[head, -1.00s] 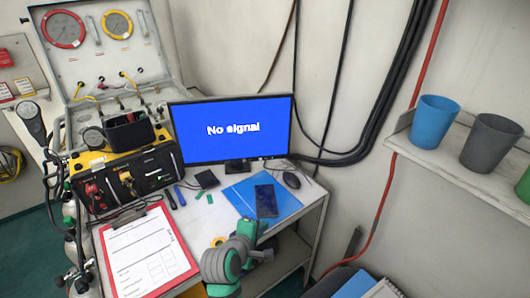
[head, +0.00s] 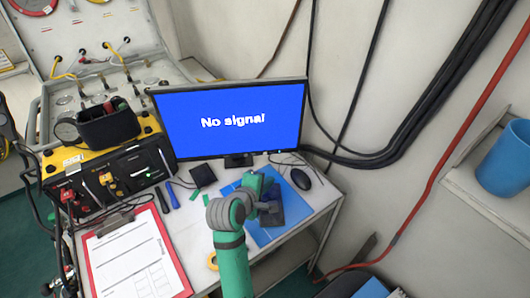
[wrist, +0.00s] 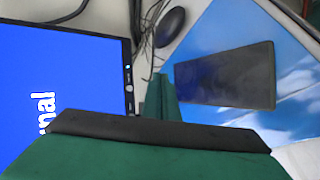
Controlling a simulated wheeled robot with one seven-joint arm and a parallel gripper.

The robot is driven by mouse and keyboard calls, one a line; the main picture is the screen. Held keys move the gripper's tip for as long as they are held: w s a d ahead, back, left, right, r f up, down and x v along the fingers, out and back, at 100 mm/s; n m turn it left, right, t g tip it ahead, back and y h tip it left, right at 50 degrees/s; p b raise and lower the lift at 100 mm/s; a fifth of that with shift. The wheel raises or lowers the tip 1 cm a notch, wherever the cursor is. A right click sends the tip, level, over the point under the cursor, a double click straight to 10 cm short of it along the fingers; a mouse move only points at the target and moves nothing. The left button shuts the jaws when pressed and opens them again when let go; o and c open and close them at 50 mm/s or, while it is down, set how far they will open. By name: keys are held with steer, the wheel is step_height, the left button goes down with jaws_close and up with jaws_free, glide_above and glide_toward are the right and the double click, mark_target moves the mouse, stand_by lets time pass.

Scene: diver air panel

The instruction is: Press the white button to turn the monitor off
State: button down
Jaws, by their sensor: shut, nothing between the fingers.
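The monitor (head: 232,118) stands at the back of the desk, its screen lit blue with "No signal". In the wrist view the monitor (wrist: 62,85) fills the left side, turned on its side. My gripper (wrist: 160,80) is shut and empty. Its green fingers appear to the right of the bezel in the wrist view, apart from it. In the head view my gripper (head: 262,183) is over the desk, in front of the monitor's lower right part.
A dark phone (wrist: 225,75) lies on a blue folder (wrist: 215,30), beside a black mouse (head: 300,179). A red clipboard (head: 95,270) lies at front left, near the yellow-black air panel (head: 105,170). Black cables (head: 370,155) run along the right wall.

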mark_target(265, 153)
steer(key=shift+w, duration=0.1)
steer(key=w, duration=0.2)
steer(key=w+a, duration=0.1)
steer(key=w, duration=0.4)
steer(key=shift+w+a, duration=0.25)
steer(key=shift+w, duration=0.45)
steer(key=shift+w+d, duration=0.1)
steer(key=shift+w, duration=0.15)
steer(key=shift+s+d, duration=0.1)
steer(key=shift+d, duration=0.15)
steer(key=shift+a, duration=0.45)
steer(key=shift+s+d, duration=0.1)
steer(key=shift+d, duration=0.15)
steer(key=shift+w, duration=0.2)
